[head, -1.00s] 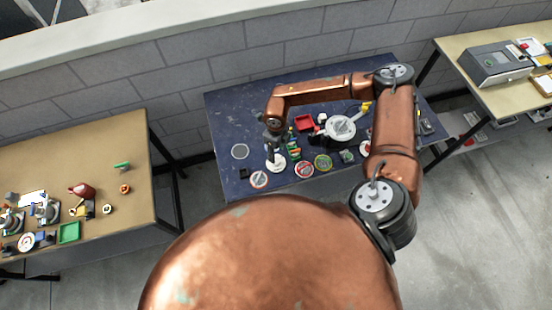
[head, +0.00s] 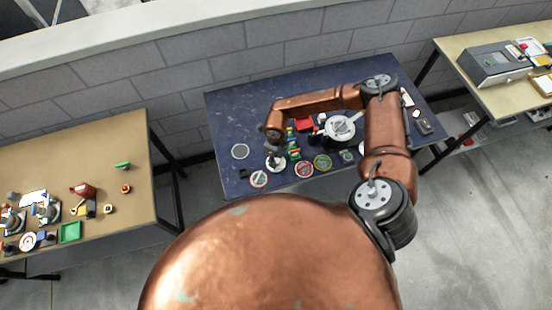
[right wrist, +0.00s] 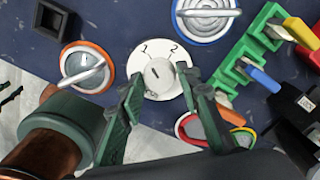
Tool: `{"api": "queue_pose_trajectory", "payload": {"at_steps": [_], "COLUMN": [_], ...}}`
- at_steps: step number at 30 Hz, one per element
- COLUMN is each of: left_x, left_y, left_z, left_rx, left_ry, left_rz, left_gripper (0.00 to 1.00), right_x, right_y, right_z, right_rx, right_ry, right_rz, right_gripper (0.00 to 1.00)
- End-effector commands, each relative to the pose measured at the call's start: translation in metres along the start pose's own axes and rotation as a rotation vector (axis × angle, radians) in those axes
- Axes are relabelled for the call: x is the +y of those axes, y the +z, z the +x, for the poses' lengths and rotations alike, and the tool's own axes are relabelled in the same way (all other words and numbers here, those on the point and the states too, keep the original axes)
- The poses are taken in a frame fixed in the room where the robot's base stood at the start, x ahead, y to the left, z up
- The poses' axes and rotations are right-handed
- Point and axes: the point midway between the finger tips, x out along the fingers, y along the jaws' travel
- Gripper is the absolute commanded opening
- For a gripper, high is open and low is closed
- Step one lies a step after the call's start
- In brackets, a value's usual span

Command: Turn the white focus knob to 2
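The white focus knob (right wrist: 159,73) sits on a round white dial (right wrist: 142,57) in the right wrist view. The dial has a "2" at its upper right and another mark, hard to read, at its upper left. The knob's short dark mark points up and slightly left, between the two. My right gripper (right wrist: 160,103) is open, with one dark green finger on each side of the knob's lower half. I cannot tell whether the fingers touch it. In the head view the dial (head: 276,164) is small and partly covered by my right gripper (head: 274,154). My left gripper is not in view.
An orange-rimmed dial (right wrist: 87,67) lies left of the knob, and a blue-rimmed dial (right wrist: 205,16) lies above right. A green stand with coloured levers (right wrist: 245,60) is to the right.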

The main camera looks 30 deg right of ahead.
Motion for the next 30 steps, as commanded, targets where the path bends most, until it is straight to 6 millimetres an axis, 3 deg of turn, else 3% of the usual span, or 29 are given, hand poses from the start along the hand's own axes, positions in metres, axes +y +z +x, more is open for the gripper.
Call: {"api": "queue_pose_trajectory", "payload": {"at_steps": [12,23,30], "left_x": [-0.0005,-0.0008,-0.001], "left_y": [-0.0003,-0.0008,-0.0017], "left_z": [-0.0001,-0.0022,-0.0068], "left_rx": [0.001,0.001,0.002], "left_ry": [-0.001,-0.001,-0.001], "left_rz": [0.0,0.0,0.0], "left_gripper": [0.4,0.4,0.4], "right_x": [-0.0002,0.0002,0.0002], "right_y": [-0.0001,-0.0005,-0.0002], "right_z": [-0.0003,-0.0003,-0.001], "right_rx": [0.0,0.001,0.0], "right_ry": [0.0,0.001,0.001], "right_rz": [0.0,0.068,0.235], "right_gripper": [0.02,0.02,0.02]}}
